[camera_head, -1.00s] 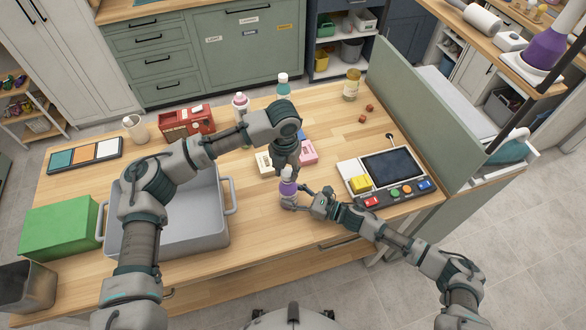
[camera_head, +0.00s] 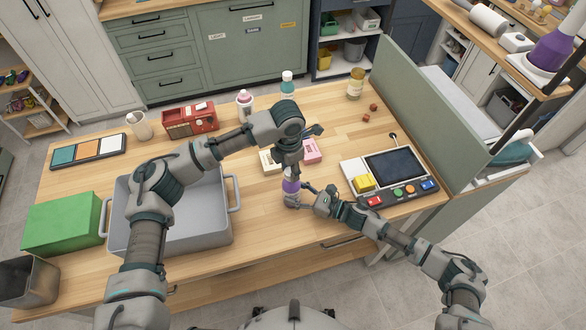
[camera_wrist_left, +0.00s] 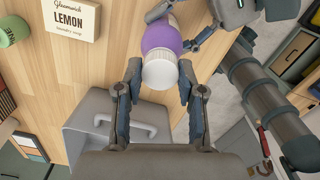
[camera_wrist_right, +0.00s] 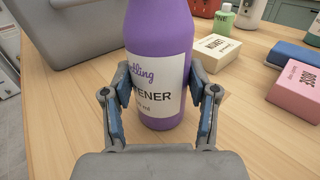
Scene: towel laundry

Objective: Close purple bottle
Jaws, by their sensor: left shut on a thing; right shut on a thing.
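The purple bottle (camera_head: 290,187) stands upright near the table's front edge, with a white label in the right wrist view (camera_wrist_right: 158,85). Its white cap (camera_wrist_left: 160,70) is at the bottle's top in the left wrist view. My left gripper (camera_head: 290,168) reaches down from above; its fingers (camera_wrist_left: 160,78) are shut on the cap's sides. My right gripper (camera_head: 305,197) comes from the right and is shut on the bottle's lower body, its fingers (camera_wrist_right: 160,92) on both sides of the label. The cap's seam is too small to judge.
A grey basin (camera_head: 228,222) stands to the left. A cream soap box (camera_head: 268,162) and a pink box (camera_head: 311,150) lie just behind the bottle. A control panel with a screen (camera_head: 347,168) is to the right. Bare wood lies in front of the bottle.

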